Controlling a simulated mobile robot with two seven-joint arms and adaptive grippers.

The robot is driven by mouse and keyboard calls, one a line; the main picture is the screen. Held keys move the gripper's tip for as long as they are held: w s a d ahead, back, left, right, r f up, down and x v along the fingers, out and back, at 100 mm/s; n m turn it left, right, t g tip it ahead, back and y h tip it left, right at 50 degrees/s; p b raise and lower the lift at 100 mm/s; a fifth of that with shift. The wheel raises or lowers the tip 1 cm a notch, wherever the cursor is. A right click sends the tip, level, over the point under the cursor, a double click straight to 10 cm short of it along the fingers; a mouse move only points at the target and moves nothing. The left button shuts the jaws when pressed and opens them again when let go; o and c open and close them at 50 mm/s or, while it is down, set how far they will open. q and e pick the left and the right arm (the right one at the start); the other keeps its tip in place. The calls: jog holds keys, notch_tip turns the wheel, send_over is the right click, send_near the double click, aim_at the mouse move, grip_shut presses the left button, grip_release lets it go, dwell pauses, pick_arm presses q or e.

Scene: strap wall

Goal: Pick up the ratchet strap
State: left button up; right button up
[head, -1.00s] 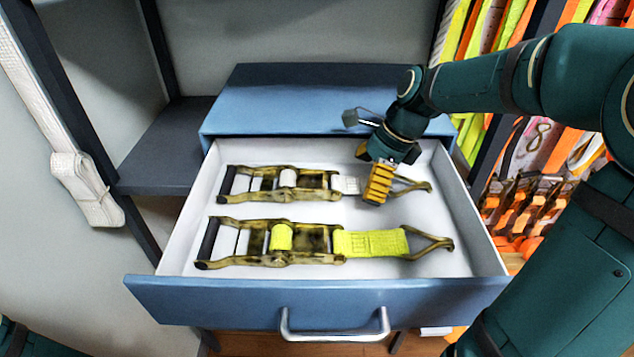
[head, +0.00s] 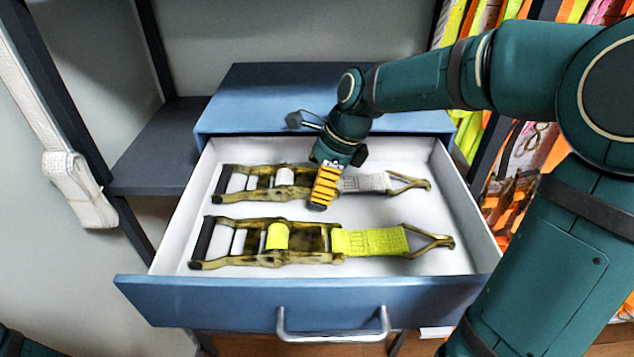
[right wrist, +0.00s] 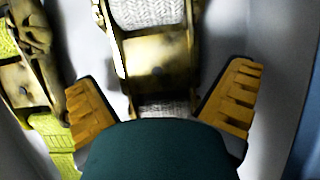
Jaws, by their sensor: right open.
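Two ratchet straps lie side by side in the open drawer. The rear ratchet strap (head: 265,178) has white-grey webbing, and the front ratchet strap (head: 270,242) has yellow-green webbing. My right gripper (head: 322,190) is over the right end of the rear strap's ratchet body and hides part of it. In the right wrist view, my right gripper's orange fingers (right wrist: 162,107) are spread, one on each side of the rear strap's metal body (right wrist: 158,65). Nothing is held. The yellow-green strap also shows at the left of that view (right wrist: 55,138). My left gripper is not in view.
The drawer (head: 300,302) is pulled out of a blue cabinet (head: 330,90), and its walls surround both straps. A dark shelf (head: 160,150) is at the left. A white strap (head: 75,185) hangs farther left. Colourful straps (head: 560,140) hang at the right.

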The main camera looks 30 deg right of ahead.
jog(key=shift+c, duration=0.3)
jog(key=c, duration=1.1)
jog(key=shift+r, duration=0.1)
